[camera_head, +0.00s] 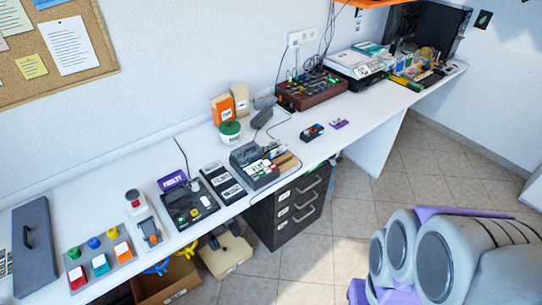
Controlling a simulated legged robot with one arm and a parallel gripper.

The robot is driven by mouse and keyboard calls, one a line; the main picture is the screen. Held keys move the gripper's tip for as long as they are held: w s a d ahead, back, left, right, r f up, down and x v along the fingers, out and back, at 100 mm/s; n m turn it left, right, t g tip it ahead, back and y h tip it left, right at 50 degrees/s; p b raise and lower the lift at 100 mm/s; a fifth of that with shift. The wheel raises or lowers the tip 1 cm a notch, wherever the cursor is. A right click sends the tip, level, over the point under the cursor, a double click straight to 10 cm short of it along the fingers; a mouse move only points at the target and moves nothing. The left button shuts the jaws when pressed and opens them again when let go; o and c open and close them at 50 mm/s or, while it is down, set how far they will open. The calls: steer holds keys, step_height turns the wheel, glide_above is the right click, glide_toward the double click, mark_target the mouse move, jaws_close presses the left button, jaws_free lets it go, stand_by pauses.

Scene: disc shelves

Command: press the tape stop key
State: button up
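The long white desk (320,120) carries several devices with keys. A dark box-shaped device (246,155) with a row of pale keys near its front stands mid-desk; it may be the tape machine, but its labels are too small to read. A flat black device (186,206) with white and coloured keys lies to its left. I cannot tell which key is the tape stop key. My gripper is not in view; only grey and purple parts of my own body show at the lower right, well apart from the desk.
A grey panel (97,262) holds red, teal and orange buttons at the left. A black drawer cabinet (292,211) stands under the desk, with a cardboard box (172,284) to its left. Tiled floor (345,205) in front is clear.

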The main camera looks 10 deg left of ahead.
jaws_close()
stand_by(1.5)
